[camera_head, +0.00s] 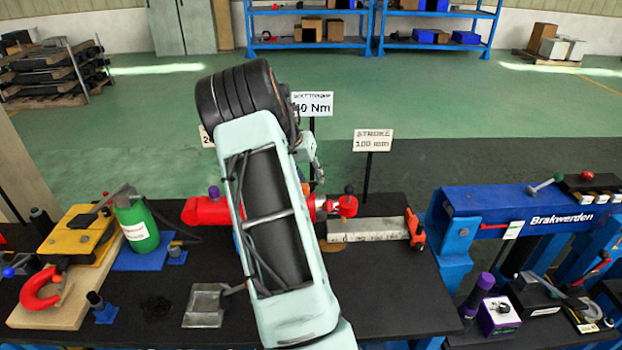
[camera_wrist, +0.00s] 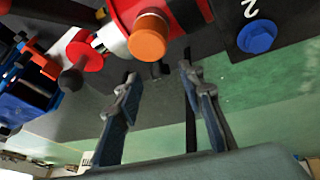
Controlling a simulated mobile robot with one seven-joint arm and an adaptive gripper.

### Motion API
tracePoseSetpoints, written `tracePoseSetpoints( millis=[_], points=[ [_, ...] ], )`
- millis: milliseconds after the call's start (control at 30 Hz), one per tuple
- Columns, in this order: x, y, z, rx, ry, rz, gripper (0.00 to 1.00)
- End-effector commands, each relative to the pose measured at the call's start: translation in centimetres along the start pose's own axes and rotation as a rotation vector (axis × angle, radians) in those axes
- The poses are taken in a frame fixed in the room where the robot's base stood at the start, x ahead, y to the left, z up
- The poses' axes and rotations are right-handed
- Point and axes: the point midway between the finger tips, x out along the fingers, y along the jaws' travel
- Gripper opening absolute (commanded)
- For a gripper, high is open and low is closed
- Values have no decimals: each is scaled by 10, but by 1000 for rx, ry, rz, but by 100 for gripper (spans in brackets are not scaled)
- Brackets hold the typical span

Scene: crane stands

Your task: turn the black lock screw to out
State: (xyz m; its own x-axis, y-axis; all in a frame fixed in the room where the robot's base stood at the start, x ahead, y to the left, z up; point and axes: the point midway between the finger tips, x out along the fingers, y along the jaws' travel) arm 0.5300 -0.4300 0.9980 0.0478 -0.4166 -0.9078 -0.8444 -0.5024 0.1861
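A small black knob (camera_head: 348,189), which looks like the black lock screw, stands on a red collar (camera_head: 346,206) at the right end of a red cylinder (camera_head: 205,210) on the black bench. In the wrist view, a black ball-ended knob (camera_wrist: 70,80) sticks out from a red collar (camera_wrist: 88,50) at the upper left. My gripper (camera_wrist: 158,72) is open, its two fingers wide apart with nothing between them. The knob is to the left of both fingers, apart from them. In the head view, my arm hides much of the cylinder and most of my gripper.
An orange knob (camera_wrist: 148,38) is close beyond my fingertips; a blue knob (camera_wrist: 257,37) is at upper right. A grey block (camera_head: 368,229) and an orange tool (camera_head: 414,229) lie right of the collar. Signs stand behind, including a stroke sign (camera_head: 373,140).

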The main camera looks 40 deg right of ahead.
Motion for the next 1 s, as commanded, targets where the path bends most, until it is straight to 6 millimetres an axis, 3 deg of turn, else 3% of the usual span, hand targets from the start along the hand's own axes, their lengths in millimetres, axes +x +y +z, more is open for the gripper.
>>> tracePoseSetpoints(
  millis=[200, 467, 767, 1000],
  points=[
    [14, 0, -1, 0, 1, -1, 36],
    [15, 0, 0, 0, 1, -1, 35],
    [14, 0, 0, 0, 1, -1, 2],
    [15, 0, 0, -4, 1, -7, 0]
  ],
)
